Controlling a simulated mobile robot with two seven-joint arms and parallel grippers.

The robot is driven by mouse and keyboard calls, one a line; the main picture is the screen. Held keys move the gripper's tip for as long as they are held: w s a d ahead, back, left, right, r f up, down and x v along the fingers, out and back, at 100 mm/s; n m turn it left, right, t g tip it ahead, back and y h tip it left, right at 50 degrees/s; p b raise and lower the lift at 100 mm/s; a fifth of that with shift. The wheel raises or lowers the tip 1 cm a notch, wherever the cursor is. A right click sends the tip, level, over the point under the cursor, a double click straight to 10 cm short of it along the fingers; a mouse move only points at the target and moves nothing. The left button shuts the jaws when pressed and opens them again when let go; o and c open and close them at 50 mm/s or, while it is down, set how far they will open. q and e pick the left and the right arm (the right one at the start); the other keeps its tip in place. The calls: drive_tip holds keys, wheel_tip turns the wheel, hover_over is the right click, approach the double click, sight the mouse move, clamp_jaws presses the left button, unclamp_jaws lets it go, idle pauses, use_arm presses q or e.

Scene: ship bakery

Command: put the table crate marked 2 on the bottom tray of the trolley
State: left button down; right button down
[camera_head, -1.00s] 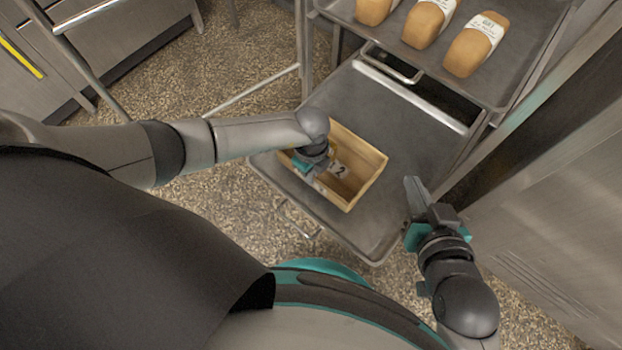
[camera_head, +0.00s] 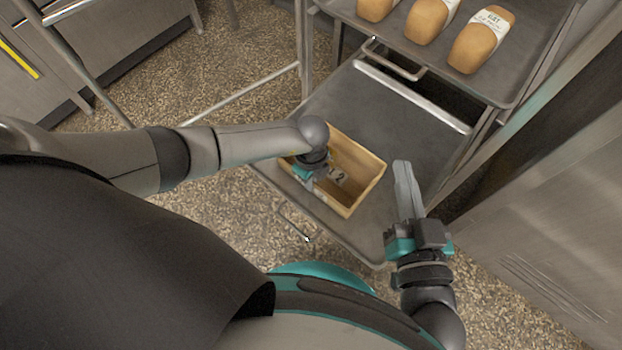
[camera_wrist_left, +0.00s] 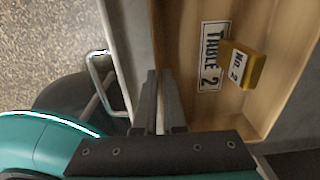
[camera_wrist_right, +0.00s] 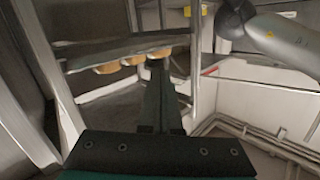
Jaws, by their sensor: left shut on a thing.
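The wooden crate (camera_head: 368,190) is over the near left part of the trolley's bottom tray (camera_head: 420,130). Whether it rests on the tray or hangs just above, I cannot tell. In the left wrist view the crate (camera_wrist_left: 290,60) shows a "TABLE 2" label (camera_wrist_left: 212,57) and a yellow "No. 2" tag (camera_wrist_left: 242,68) inside. My left gripper (camera_head: 308,172) is shut on the crate's near left wall; its fingers also show in the left wrist view (camera_wrist_left: 158,100). My right gripper (camera_head: 403,170) is empty, its fingers together, right of the crate over the tray's near right edge.
The trolley's upper tray (camera_head: 400,22) holds several bread loaves (camera_head: 482,40) above the bottom tray's far side. A wire handle (camera_head: 296,222) sticks out at the bottom tray's near left edge. A steel cabinet (camera_head: 560,210) stands close on the right. The bottom tray is bare beyond the crate.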

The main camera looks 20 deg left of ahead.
use_arm(q)
drive_tip(key=shift+f, duration=0.1)
drive_tip(key=c, duration=1)
unclamp_jaws()
